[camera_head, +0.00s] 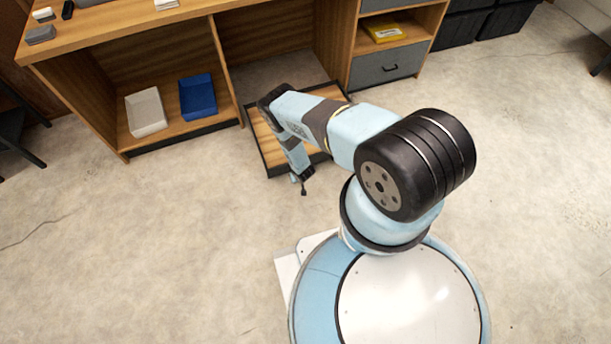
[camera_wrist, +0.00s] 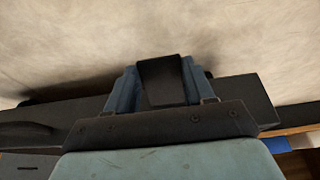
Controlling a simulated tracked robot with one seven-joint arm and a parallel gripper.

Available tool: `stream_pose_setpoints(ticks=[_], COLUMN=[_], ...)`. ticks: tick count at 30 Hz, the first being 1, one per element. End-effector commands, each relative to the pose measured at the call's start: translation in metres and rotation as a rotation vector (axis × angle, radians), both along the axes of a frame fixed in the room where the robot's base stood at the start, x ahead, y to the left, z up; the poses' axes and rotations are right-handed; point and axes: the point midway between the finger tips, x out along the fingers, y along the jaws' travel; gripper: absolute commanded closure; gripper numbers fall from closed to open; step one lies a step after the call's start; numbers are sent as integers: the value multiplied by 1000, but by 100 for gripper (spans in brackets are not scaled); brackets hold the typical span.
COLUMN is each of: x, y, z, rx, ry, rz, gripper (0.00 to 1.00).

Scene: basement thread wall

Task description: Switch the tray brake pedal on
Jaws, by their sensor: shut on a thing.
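A low wooden tray (camera_head: 263,148) with a dark rim stands on the floor under my arm, in front of the desk opening. My gripper (camera_head: 301,179) points down at its front edge. In the wrist view my gripper (camera_wrist: 160,85) has its two blue fingers close together around a black block, which I take to be the tray brake pedal (camera_wrist: 162,80). A small dark tip (camera_head: 304,190) shows below the fingers in the head view. The pedal's on or off position cannot be told. The tray's dark edge (camera_wrist: 240,95) runs behind the fingers.
A wooden desk (camera_head: 130,37) stands behind, with a white bin (camera_head: 146,111) and a blue bin (camera_head: 198,97) on its lower shelf. A grey drawer (camera_head: 388,66) is at right. The concrete floor (camera_head: 150,230) is clear at left and in front.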

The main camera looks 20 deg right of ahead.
Motion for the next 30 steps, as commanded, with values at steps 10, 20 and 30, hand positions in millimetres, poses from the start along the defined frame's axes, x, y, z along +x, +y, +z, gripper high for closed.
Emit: stream_pose_setpoints(ticks=[10,20,30], x=[1,1,0], y=[11,9,7], z=[0,0,1], rx=[8,5,3], ry=[-22,-21,-19], rz=[17,15,15], gripper=[100,25,21])
